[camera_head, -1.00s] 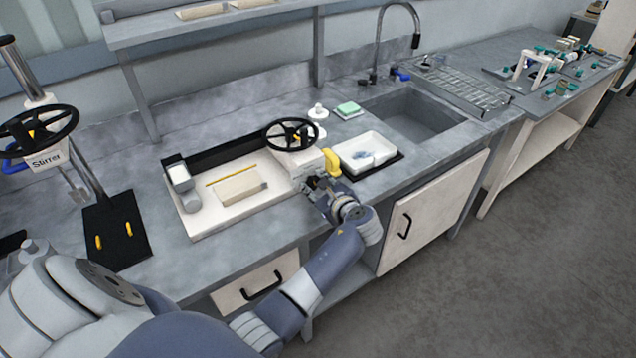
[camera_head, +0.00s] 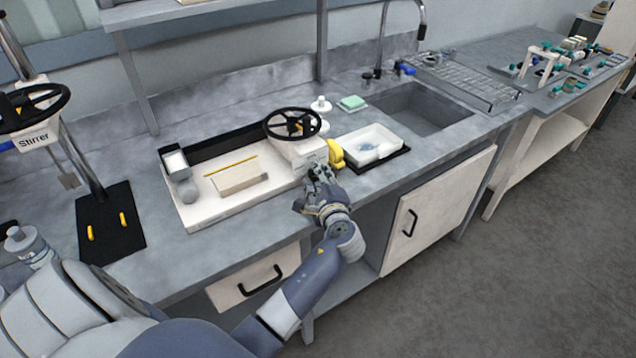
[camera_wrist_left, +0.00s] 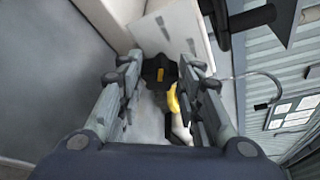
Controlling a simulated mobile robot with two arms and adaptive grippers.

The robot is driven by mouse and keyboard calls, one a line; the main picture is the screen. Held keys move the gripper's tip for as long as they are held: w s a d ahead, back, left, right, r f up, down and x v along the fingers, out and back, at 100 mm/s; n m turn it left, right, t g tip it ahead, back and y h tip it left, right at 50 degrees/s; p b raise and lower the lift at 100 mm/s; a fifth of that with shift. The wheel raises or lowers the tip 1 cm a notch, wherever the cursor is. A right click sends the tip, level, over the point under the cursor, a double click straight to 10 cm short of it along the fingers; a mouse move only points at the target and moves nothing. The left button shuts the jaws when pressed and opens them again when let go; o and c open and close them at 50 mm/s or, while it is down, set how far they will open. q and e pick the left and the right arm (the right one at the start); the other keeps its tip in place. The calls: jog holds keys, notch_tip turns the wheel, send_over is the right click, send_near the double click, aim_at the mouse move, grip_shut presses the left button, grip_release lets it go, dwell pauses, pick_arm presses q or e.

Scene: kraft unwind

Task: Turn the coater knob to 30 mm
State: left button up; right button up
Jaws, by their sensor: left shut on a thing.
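The coater (camera_head: 230,205) is a white bed with a raised white block (camera_head: 308,150) at its right end, which carries a black handwheel (camera_head: 293,123). A yellow part (camera_head: 336,153) sits at the block's right side; some yellow (camera_wrist_left: 173,99) also shows in the left wrist view. My left gripper (camera_head: 320,178) is at the block's front right corner. In the left wrist view, the black coater knob (camera_wrist_left: 158,70) with a yellow mark lies between the fingertips of my left gripper (camera_wrist_left: 156,80), which is shut on it. No scale reading is legible. My right gripper is not in view.
A stirrer (camera_head: 35,138) with a black base stands at the left. Cabinet handles project below the counter's front edge.

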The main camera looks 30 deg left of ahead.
pick_arm(q)
jog(key=shift+f, duration=0.1)
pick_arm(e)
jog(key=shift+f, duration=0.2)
pick_arm(q)
jog(key=o, duration=1.1)
jog(key=shift+c, duration=0.2)
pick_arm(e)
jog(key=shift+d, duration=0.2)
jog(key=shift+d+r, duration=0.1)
